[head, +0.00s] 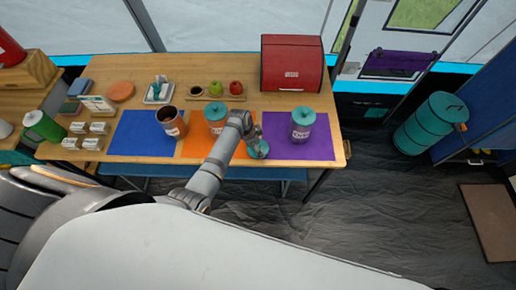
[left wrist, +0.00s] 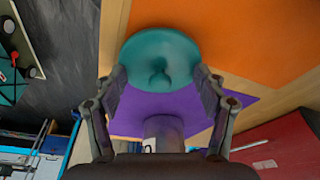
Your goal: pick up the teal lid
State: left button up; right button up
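The teal lid (head: 262,153) is near the front of the table, by the gap between the orange and purple mats. In the left wrist view the round teal lid (left wrist: 160,52), with its small knob, sits between the fingers of my left gripper (left wrist: 160,76). A fingertip meets the rim on each side. In the head view my left gripper (head: 251,143) is at the lid, partly hiding it. I cannot tell whether the lid touches the table. The brown jar (head: 168,115) on the blue mat is open. My right gripper is not in view.
Lidded orange (head: 215,128) and purple (head: 301,131) jars stand on the orange (head: 194,148) and purple (head: 321,149) mats. A red bread box (head: 292,62) is at the back right. Small white boxes and a green canister (head: 43,127) are left. The blue mat's front (head: 135,147) is clear.

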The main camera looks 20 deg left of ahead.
pick_arm(q)
jog(key=shift+s, duration=0.1)
jog(key=c, duration=0.3)
jog(key=shift+c, duration=0.7)
